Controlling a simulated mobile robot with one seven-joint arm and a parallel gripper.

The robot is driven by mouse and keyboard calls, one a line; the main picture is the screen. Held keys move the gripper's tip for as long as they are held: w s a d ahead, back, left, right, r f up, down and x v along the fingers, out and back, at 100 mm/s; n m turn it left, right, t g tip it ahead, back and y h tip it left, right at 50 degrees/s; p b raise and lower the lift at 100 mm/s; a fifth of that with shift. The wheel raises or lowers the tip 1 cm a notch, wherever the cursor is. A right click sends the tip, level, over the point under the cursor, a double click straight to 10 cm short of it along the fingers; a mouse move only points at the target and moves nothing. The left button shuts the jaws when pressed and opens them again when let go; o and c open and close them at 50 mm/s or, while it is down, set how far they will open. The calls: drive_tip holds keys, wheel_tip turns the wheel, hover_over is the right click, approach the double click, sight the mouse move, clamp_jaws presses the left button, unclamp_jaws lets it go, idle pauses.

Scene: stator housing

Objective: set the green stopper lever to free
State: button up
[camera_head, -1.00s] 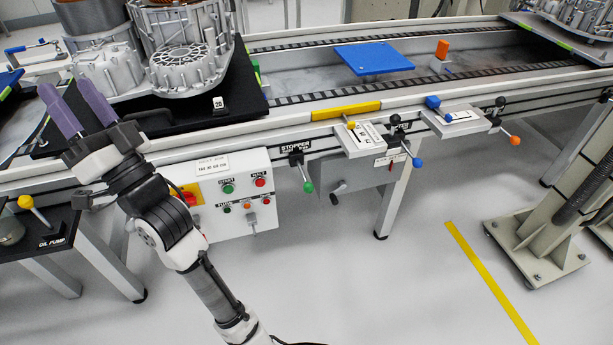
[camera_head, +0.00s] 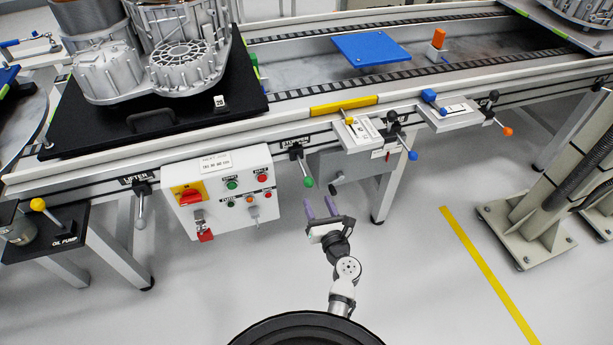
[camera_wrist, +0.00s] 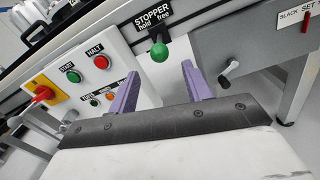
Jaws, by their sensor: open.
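The green stopper lever (camera_head: 307,181) hangs from the front rail of the conveyor, under the STOPPER label, its green ball at the lower end. My gripper (camera_head: 321,208) is open and empty, just below and right of the ball, with purple fingers (camera_wrist: 160,90) apart.
Left of the lever is a control box (camera_head: 219,190) with buttons and a red switch. Right of it is a grey box (camera_head: 345,165) with a small dark crank (camera_wrist: 230,72). A blue-tipped lever (camera_head: 412,155) is further right. The floor in front is clear.

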sight(307, 176)
drive_tip(key=b+x, duration=0.1)
drive_tip(key=x, duration=1)
drive_tip(key=shift+b, duration=0.3)
clamp_jaws()
